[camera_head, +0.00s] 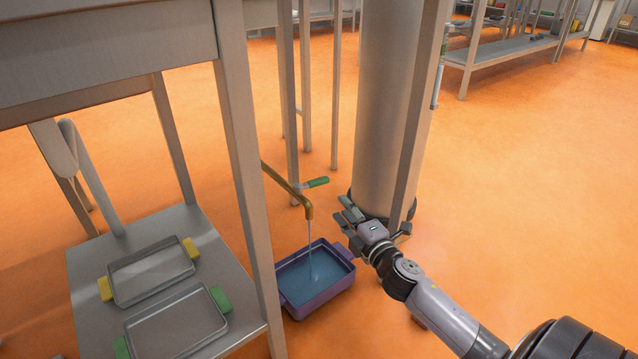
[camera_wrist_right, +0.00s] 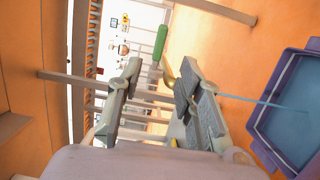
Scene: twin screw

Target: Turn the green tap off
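The green tap handle (camera_head: 317,182) sticks out to the right of a brass spout (camera_head: 290,187) in the head view. Water runs from the spout into a purple tub (camera_head: 318,292) on the floor. My right gripper (camera_head: 345,216) is open and empty, below and right of the handle, apart from it. In the right wrist view the green handle (camera_wrist_right: 160,42) shows beyond the gap between the open fingers (camera_wrist_right: 158,88), and the water stream (camera_wrist_right: 245,102) falls into the tub (camera_wrist_right: 290,120). My left gripper is not in view.
A large grey cylinder (camera_head: 388,110) stands just behind my right gripper. A metal table leg (camera_head: 245,180) rises left of the tap. A low shelf (camera_head: 90,262) holds two trays with yellow and green handles. Open orange floor lies at right.

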